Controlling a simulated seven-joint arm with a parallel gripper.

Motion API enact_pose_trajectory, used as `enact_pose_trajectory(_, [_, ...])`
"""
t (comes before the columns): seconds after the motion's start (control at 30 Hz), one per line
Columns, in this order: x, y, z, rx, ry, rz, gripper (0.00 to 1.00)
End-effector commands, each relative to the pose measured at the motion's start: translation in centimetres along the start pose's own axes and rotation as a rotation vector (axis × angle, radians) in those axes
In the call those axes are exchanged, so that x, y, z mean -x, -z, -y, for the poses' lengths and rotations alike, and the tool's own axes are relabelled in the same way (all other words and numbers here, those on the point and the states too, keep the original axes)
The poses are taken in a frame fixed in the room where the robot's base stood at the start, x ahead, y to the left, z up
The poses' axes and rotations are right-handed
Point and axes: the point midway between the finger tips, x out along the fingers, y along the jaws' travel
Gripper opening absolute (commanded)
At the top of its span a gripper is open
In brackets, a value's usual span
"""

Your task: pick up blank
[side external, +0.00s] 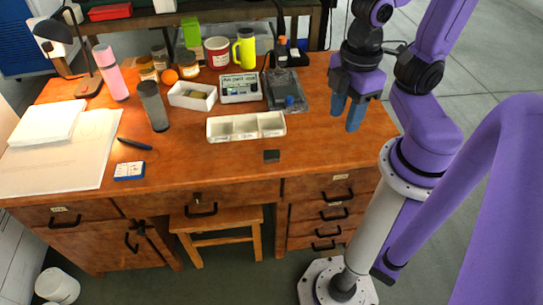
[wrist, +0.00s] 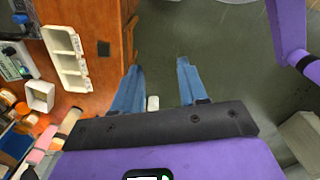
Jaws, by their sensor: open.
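The blank (side external: 272,156) looks to be the small dark grey block lying on the wooden desk, in front of the white compartment tray (side external: 246,127). In the wrist view the blank (wrist: 103,48) is a small dark square left of the fingers, near the desk edge. My gripper (side external: 346,112) has blue fingers and hangs above the desk's right part, right of the blank and apart from it. In the wrist view my gripper (wrist: 159,68) is open and empty, with mostly floor showing between its fingers.
Behind the tray stand a white box (side external: 192,96), a meter (side external: 240,88) and a dark device (side external: 285,92). A yellow mug (side external: 244,48), cups and bottles stand farther back. Papers (side external: 60,150) lie at left, near a blue-white box (side external: 129,171). Desk around the blank is clear.

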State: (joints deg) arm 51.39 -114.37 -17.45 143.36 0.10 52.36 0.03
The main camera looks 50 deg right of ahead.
Motion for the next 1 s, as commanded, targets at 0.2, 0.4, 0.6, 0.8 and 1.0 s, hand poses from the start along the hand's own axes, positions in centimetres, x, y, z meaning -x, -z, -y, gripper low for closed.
enact_pose_trajectory(0.2, [0.0,0.0,0.0,0.0,0.0,0.0,0.92])
enact_pose_trajectory(0.4, [0.0,0.0,0.0,0.0,0.0,0.0,0.92])
enact_pose_trajectory(0.6, [-1.1,0.5,-0.5,0.024,-0.029,0.053,0.92])
enact_pose_trajectory(0.8, [-4.6,2.3,-1.9,0.124,-0.149,0.23,0.92])
enact_pose_trajectory(1.0, [-8.3,4.3,-3.1,0.264,-0.295,0.4,0.92])
